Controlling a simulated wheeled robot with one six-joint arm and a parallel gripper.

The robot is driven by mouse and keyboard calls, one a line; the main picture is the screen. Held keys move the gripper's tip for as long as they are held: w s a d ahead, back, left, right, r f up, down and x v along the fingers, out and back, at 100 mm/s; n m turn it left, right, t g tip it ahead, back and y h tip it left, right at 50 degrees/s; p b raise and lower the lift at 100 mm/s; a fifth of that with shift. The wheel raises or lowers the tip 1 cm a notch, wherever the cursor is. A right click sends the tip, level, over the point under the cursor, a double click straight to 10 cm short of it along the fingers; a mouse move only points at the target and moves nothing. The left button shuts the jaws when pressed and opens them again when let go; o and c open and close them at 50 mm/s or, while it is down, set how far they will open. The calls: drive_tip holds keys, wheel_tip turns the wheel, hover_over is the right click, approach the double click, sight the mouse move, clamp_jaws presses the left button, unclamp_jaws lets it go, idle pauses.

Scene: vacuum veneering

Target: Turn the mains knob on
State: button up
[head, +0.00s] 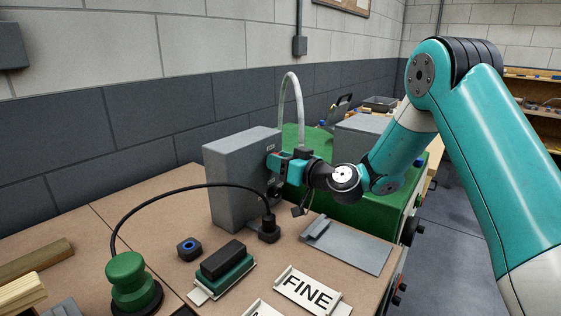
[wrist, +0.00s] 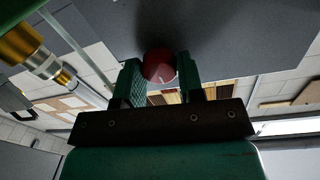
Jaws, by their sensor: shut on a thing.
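The mains knob is a round red knob (wrist: 158,65) on a grey face in the wrist view, between my two green fingers. The grey box (head: 232,185) stands upright on the bench in the head view. My gripper (head: 275,162) is at the box's right-hand face and is shut on the red knob. In the head view the fingers and wrist mostly hide the knob. I cannot tell which way the knob is turned.
A black plug (head: 269,229) with a cable stands in front of the box. A green machine (head: 345,208) is behind my wrist. A grey plate (head: 350,246), a FINE sign (head: 307,291), a black-and-green block (head: 223,265) and a green-handled tool (head: 128,280) lie nearer.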

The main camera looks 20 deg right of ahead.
drive_tip(key=shift+m, duration=0.4)
drive_tip(key=shift+w+d+m+g+y+p, duration=0.15)
drive_tip(key=shift+m+p, duration=0.6)
drive_tip(key=shift+m, duration=1.95)
drive_tip(key=shift+s+m+g+y+p, duration=0.2)
drive_tip(key=shift+m+p, duration=0.5)
drive_tip(key=shift+m, duration=2)
drive_tip(key=shift+w+d+m+g+h+p, duration=0.2)
drive_tip(key=shift+m+p, duration=0.55)
drive_tip(key=shift+m, duration=1.95)
drive_tip(key=shift+a, duration=0.15)
drive_tip(key=o, duration=0.9)
drive_tip(key=shift+b+v, duration=2.95)
drive_tip(key=shift+v, duration=5.85)
